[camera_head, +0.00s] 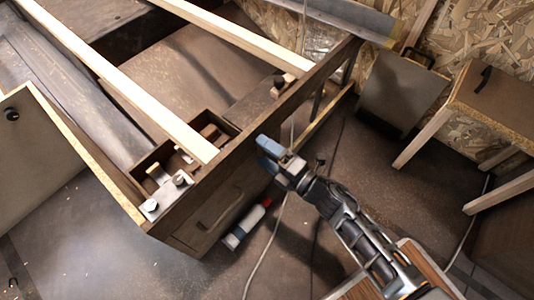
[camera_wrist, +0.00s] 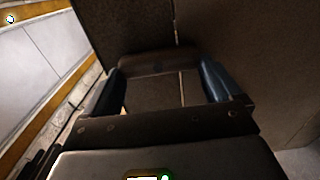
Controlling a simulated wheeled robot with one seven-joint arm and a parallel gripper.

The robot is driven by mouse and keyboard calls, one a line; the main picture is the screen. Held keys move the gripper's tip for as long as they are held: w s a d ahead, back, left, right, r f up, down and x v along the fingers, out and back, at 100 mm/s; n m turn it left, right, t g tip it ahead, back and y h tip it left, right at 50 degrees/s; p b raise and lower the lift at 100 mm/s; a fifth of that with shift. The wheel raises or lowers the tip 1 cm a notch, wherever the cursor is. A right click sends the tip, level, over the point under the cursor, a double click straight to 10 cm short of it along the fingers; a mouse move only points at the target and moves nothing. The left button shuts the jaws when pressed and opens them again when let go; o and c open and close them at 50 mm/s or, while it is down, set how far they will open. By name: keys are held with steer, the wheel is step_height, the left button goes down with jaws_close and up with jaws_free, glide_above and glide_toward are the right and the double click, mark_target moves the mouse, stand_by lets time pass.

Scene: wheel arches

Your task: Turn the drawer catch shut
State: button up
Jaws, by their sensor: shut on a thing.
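My gripper (camera_head: 268,148) has blue fingers and is at the front face of the dark wooden bench, right of the drawer front (camera_head: 203,226) with its bar handle. In the wrist view my gripper (camera_wrist: 165,75) has its fingers far apart, on either side of a dark brown bar, the drawer catch (camera_wrist: 158,61). The fingers close on the catch's two ends, and it lies roughly level across a vertical seam between two dark panels. In the head view my gripper hides the catch. I cannot tell whether the drawer is fully in.
A white tube with a red cap (camera_head: 245,225) lies on the floor below the drawer. Small items stand in an open tray (camera_head: 152,160) on the bench. A grey box (camera_head: 395,92) and a wooden stool (camera_head: 490,95) stand to the right. Cables cross the floor.

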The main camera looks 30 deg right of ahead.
steer(key=shift+s+f, duration=0.1)
stand_by(0.3)
steer(key=o, duration=0.7)
steer(key=shift+o, duration=0.2)
steer(key=p+v, duration=0.1)
steer(key=v, duration=0.6)
steer(key=shift+s+d+p, duration=0.15)
steer(key=shift+s+p, duration=0.2)
steer(key=shift+p, duration=0.05)
steer(key=s+a+r+m+g+h, duration=0.2)
steer(key=s+r+m+h, duration=0.4)
steer(key=s+r+m, duration=1.7)
step_height(320, 180, up, 31)
steer(key=s+n+p, duration=0.1)
steer(key=s+p, duration=0.1)
steer(key=p, duration=2.8)
steer(key=shift+d, duration=0.2)
